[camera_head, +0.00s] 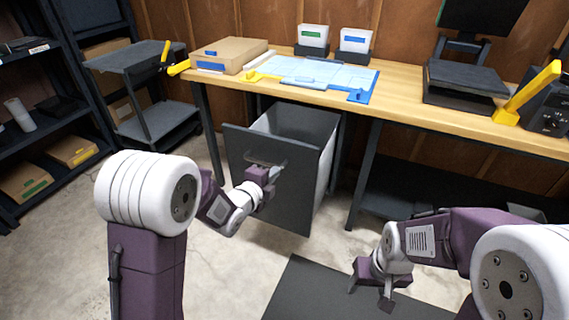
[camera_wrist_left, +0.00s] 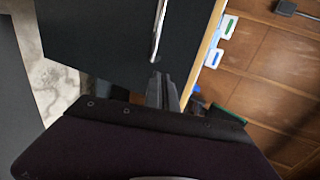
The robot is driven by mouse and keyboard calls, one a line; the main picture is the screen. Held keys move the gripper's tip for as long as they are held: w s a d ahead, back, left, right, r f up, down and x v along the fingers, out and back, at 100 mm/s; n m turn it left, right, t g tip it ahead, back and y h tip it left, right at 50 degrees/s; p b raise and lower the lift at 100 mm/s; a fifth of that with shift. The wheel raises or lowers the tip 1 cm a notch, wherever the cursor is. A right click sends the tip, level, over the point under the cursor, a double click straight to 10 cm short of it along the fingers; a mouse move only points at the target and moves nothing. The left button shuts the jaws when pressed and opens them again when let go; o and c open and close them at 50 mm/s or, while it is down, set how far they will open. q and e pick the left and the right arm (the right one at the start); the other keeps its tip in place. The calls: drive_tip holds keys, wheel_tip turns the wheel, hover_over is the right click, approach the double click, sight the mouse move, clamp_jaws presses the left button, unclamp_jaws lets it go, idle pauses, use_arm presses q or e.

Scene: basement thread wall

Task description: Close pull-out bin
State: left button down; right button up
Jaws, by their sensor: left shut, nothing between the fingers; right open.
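The pull-out bin (camera_head: 326,137) is out from under the workbench, with its dark front panel (camera_head: 292,204) facing me and its open top showing. A bar handle runs across the upper part of the panel; it also shows as a light bar (camera_wrist_left: 159,30) in the left wrist view. My left gripper (camera_head: 268,166) is shut and empty in front of the panel, close to the handle. I cannot tell whether it touches. In the left wrist view the fingers (camera_wrist_left: 161,90) point at the dark panel (camera_wrist_left: 100,35). My right gripper (camera_head: 370,288) is open and empty, low above the dark floor mat.
The wooden workbench (camera_head: 420,108) carries a cardboard box (camera_head: 229,55), a blue sheet, two small bins and a dark machine. A grey cart (camera_head: 150,100) and a dark shelf stand at left. A dark mat (camera_head: 310,290) lies on the floor. Concrete floor is clear before the bin.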

sight(289, 157)
use_arm(q)
drive_tip(key=x, duration=0.2)
drive_tip(key=b+x, duration=0.1)
drive_tip(key=x, duration=0.4)
drive_tip(key=shift+w+d+r, duration=0.1)
drive_tip(key=shift+w+r, duration=0.15)
drive_tip(key=shift+w, duration=0.1)
drive_tip(key=shift+w+d, duration=0.15)
drive_tip(key=shift+w, duration=0.2)
use_arm(e)
drive_tip(key=shift+f, duration=0.95)
use_arm(q)
drive_tip(key=shift+r, duration=0.1)
